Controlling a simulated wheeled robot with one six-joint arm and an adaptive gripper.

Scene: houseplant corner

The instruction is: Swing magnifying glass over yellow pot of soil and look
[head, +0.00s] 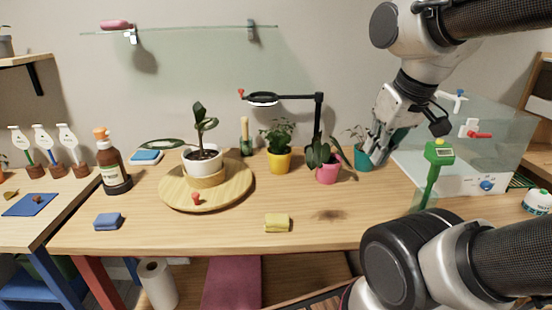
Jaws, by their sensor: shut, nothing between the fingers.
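The magnifying glass (263,99) is a dark ring lens on a black arm, joined to an upright black post (319,118). A red knob (241,93) sits at its left end. The yellow pot (279,163) holds a leafy green plant and stands left of the post. The lens appears above and slightly left of the plant; I cannot tell whether it is directly over the pot. The soil is mostly hidden by leaves. My gripper (377,151) is shut and empty, pointing down at the right, in front of the teal pot (361,161) and apart from the magnifying glass.
A pink pot (327,173) stands between the yellow pot and my gripper. A round wooden turntable (233,193) with a white pot (203,160) is at the left. A green meter (432,172) and a clear box (470,145) are at the right. A yellow sponge (277,223) lies in front.

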